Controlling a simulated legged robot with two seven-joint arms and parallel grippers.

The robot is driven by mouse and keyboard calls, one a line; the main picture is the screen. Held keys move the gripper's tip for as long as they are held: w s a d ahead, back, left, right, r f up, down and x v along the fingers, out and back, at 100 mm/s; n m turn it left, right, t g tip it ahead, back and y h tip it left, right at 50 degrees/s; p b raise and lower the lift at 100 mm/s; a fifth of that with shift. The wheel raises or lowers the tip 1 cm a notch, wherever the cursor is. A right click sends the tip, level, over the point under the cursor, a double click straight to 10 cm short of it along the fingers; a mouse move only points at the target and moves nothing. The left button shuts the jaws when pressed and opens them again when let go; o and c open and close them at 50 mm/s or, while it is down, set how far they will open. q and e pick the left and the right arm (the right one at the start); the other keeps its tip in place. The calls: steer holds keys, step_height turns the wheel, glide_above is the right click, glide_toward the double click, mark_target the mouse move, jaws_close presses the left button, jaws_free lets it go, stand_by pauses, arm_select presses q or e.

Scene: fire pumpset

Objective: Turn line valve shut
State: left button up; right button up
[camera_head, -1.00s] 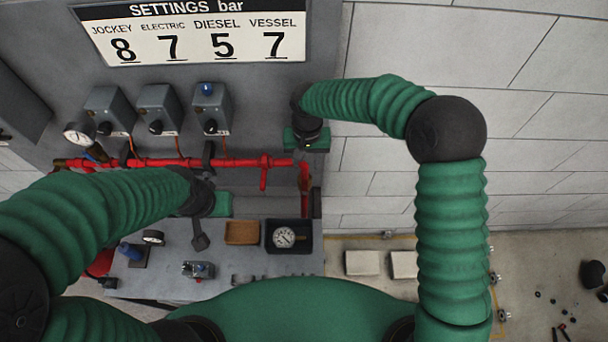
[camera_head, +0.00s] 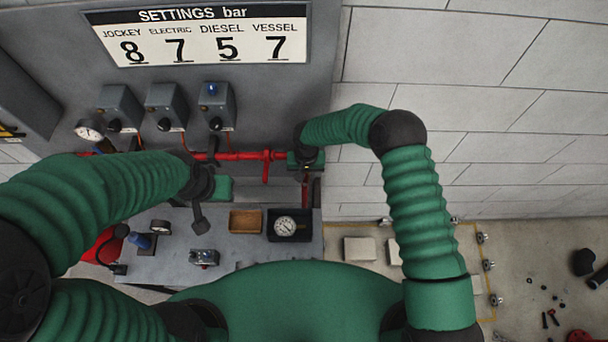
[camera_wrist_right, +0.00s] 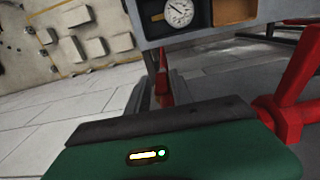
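A red pipe (camera_head: 240,156) runs along the grey panel. A red tee-shaped piece (camera_head: 266,168) hangs from it near its right end, and a dark fitting (camera_head: 214,147) sits further left. I cannot tell which part is the line valve handle. My right gripper (camera_head: 305,162) is at the pipe's right end, in front of the panel; its fingers are hidden. In the right wrist view its green and black body fills the bottom, beside a red pipe (camera_wrist_right: 297,85). My left gripper (camera_head: 200,216) points down over the bench, left of the brown tray; its opening is unclear.
The grey bench (camera_head: 170,262) holds a brown tray (camera_head: 245,222), a black tray (camera_head: 272,236) with a gauge (camera_head: 286,226), and small parts. Three control boxes (camera_head: 166,106) are above the pipe. A white brick wall (camera_head: 450,90) is at right.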

steer(key=shift+w+a, duration=0.1)
steer(key=shift+a, duration=0.05)
steer(key=c, duration=0.5)
steer(key=shift+a, duration=0.1)
stand_by(0.8)
